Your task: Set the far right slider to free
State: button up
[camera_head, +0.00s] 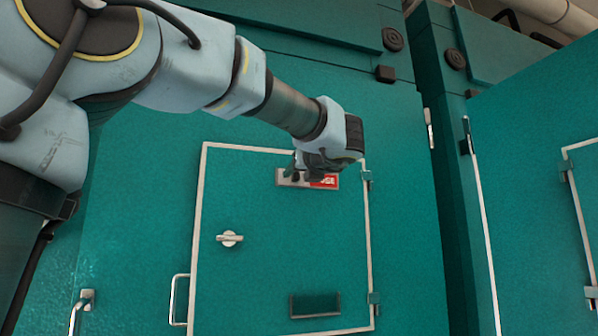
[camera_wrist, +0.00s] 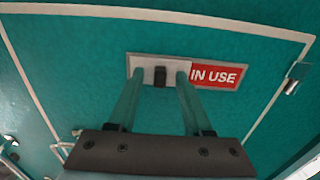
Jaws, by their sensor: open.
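A slider sign (camera_head: 325,181) is on the upper part of a teal chamber door. In the wrist view its red panel reads "IN USE" (camera_wrist: 217,75). A pale cover plate (camera_wrist: 143,66) with a small dark knob (camera_wrist: 160,77) sits at the left end of the sign. My gripper (camera_wrist: 158,76) is open, with one teal finger on each side of the knob. Whether the fingers touch it cannot be told. In the head view my gripper (camera_head: 298,170) is in front of the sign's left part and hides some of it.
The door has a white frame (camera_head: 203,210), a round latch (camera_head: 229,239), a dark slot (camera_head: 315,305) and hinges at its right edge. Another teal chamber (camera_head: 530,170) stands to the right. A handle (camera_head: 178,300) is left of the door's lower edge.

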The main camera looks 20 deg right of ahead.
grip_shut()
dwell(0.4)
dwell(1.0)
